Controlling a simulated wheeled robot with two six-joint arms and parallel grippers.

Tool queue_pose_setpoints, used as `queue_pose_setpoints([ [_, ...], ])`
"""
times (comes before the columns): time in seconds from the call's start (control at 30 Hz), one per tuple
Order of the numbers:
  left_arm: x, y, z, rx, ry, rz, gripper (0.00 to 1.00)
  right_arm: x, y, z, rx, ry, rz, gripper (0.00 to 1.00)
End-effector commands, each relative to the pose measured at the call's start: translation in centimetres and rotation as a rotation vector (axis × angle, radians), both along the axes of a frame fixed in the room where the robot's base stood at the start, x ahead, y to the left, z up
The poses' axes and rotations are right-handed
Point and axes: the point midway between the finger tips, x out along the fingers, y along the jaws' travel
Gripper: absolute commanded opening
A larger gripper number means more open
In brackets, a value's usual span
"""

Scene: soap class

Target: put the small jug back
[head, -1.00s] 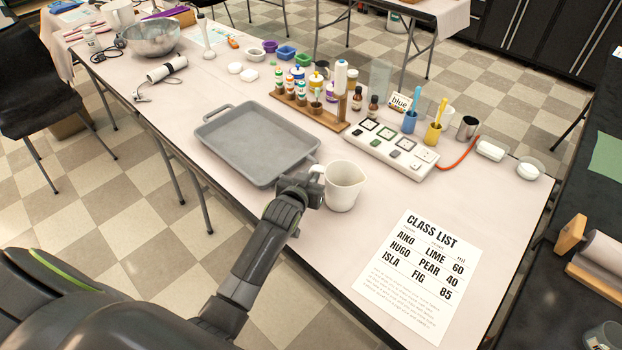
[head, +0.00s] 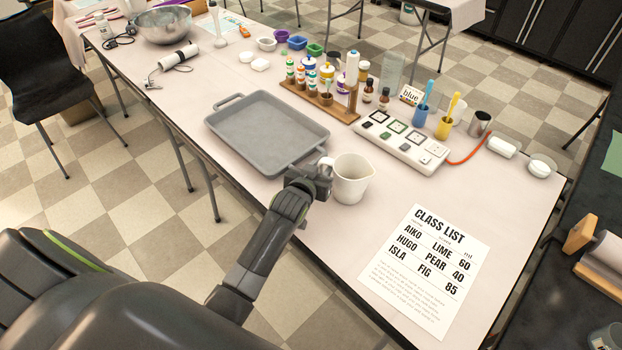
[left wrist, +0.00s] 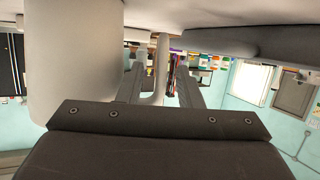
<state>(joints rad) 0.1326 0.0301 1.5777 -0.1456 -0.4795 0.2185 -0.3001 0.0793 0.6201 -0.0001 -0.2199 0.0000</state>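The small white jug (head: 351,180) stands upright on the table, just right of the grey tray's near corner. Its handle is on the left side. My left gripper (head: 322,177) is at that handle. In the left wrist view the jug body (left wrist: 75,65) fills the left part, and its handle (left wrist: 160,70) lies between the two fingers of my left gripper (left wrist: 160,88). A gap shows between the handle and the right finger, so the fingers look open around it. My right gripper is in neither view.
The grey tray (head: 262,132) lies left of the jug. Behind are a wooden bottle rack (head: 318,100) and a white block with square pads (head: 400,140). A printed class list (head: 428,270) lies at right front. The table between jug and list is clear.

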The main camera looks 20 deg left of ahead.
Motion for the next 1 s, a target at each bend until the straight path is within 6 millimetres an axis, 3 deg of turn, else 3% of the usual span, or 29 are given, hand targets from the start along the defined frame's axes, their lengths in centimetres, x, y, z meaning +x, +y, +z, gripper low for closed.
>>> queue_pose_setpoints([
  [0.6, -9.3, -0.5, 3.1, -0.003, 0.002, 0.002, 0.32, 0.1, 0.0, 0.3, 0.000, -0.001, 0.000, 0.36],
  [1.0, -10.9, -0.6, 3.7, -0.001, 0.002, 0.001, 0.32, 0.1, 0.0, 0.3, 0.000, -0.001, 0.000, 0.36],
])
